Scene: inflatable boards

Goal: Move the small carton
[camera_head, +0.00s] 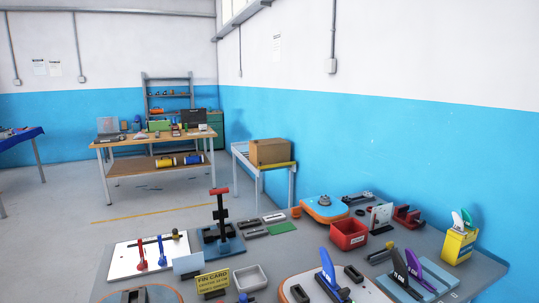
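A brown cardboard carton (270,152) sits closed and upright on a light-framed side table (241,151) against the blue wall, near the middle of the head view. The yellow front edge of that table shows just below the carton. The carton's back and its underside are hidden. My gripper is not in this view, so I cannot see whether it is open or shut.
A grey table (300,248) fills the foreground, crowded with fins, a red bin (348,233), a yellow holder (458,246) and a red-handled pump (220,215). A wooden workbench (160,141) stands at the back left. The floor left of the side table looks open.

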